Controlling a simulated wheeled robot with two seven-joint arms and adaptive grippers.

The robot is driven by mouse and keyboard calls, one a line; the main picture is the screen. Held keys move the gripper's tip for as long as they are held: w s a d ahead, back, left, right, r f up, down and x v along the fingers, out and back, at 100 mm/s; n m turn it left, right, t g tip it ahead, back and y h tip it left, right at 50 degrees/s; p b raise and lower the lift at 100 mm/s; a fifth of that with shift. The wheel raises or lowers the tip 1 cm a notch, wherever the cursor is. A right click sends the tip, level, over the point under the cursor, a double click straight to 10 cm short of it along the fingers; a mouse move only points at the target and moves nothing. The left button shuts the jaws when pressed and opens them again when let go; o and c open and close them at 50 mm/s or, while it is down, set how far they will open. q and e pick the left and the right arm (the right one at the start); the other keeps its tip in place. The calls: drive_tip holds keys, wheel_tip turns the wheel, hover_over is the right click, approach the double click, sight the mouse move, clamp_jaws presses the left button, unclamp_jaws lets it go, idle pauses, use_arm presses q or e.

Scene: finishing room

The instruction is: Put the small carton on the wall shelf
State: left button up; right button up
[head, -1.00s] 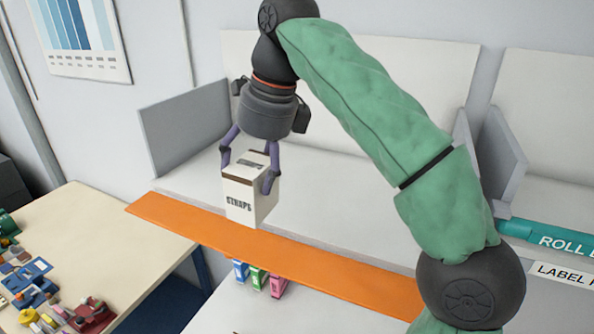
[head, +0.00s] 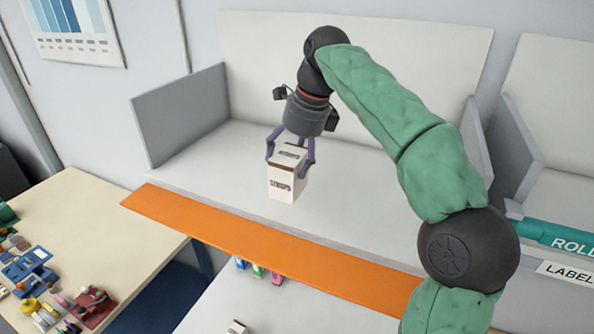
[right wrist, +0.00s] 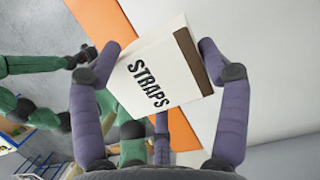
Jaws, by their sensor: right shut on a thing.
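The small carton (head: 283,186) is a white box with a brown band near its top and dark lettering on its front. In the right wrist view the lettering on the carton (right wrist: 155,75) reads STRAPS. My right gripper (head: 290,155) is shut on it from above; its purple fingers (right wrist: 165,75) press on two opposite sides. The carton is upright, over the white wall shelf (head: 220,155), behind the orange front strip (head: 250,237). I cannot tell whether its bottom touches the shelf.
Grey dividers (head: 183,115) bound the shelf bay at left and right; its floor around the carton looks clear. Small coloured boxes (head: 257,271) sit below the orange strip. A table (head: 95,215) with scattered coloured items stands at left. A teal roll (head: 560,236) lies at right.

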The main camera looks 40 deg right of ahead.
drive_tip(key=shift+d+f, duration=0.7)
drive_tip(key=shift+f, duration=0.15)
drive_tip(key=f, duration=0.3)
drive_tip(key=shift+w+d+p, duration=0.3)
drive_tip(key=shift+d+p, duration=0.05)
drive_tip(key=shift+s+a+f, duration=0.1)
drive_tip(key=shift+s+f, duration=0.05)
drive_tip(key=shift+f, duration=0.25)
drive_tip(key=o, duration=1.6)
drive_tip(key=v, duration=1.2)
